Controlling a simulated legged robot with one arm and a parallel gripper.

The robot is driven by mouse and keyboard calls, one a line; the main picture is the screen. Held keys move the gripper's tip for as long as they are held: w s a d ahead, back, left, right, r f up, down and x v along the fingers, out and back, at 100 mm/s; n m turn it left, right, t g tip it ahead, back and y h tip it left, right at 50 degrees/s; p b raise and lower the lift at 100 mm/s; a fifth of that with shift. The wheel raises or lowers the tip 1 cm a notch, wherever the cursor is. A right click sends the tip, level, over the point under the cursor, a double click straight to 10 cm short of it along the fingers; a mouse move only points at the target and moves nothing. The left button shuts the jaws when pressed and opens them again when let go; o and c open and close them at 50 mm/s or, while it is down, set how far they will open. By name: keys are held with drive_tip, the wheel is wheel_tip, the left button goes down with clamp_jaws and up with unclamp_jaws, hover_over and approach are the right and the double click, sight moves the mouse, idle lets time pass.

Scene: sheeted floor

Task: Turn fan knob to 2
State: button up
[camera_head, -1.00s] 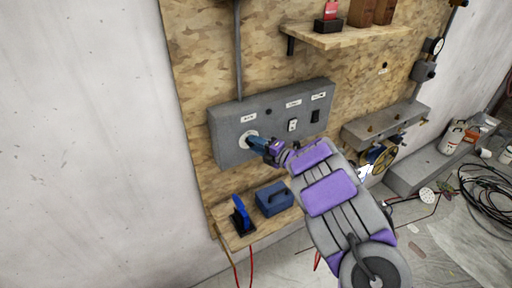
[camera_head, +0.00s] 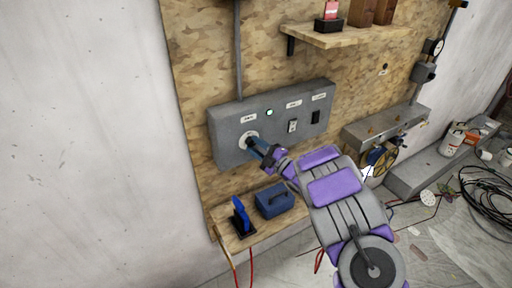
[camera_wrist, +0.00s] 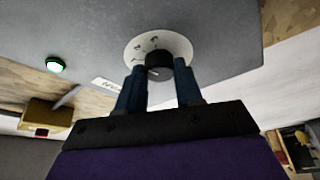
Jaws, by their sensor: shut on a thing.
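The fan knob (camera_wrist: 158,65) is a small black knob on a round white dial (camera_wrist: 170,46) with marks around it, seen in the wrist view. The dial also shows in the head view (camera_head: 244,137), at the left of a grey control panel (camera_head: 228,152). My gripper (camera_wrist: 158,76) has its two blue fingers on either side of the knob, shut on it. In the head view my gripper (camera_head: 253,146) reaches the dial from the lower right. I cannot read which number the knob points to.
A lit green-white lamp (camera_head: 269,112) is on the panel, right of the dial. A switch (camera_head: 293,126) and a black socket (camera_head: 315,117) are farther right. A blue box (camera_head: 274,200) and a blue-handled item (camera_head: 241,215) stand on the shelf below.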

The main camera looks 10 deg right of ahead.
drive_tip(key=shift+s+f, duration=0.1)
drive_tip(key=shift+f, duration=0.25)
drive_tip(key=o, duration=0.8)
drive_tip(key=shift+o, duration=1.2)
drive_tip(key=shift+d+r, duration=0.1)
drive_tip(key=shift+r, duration=0.1)
drive_tip(key=shift+d, duration=0.1)
drive_tip(key=v, duration=1.7)
drive_tip(key=shift+d+b, duration=0.2)
drive_tip(key=shift+b, duration=0.25)
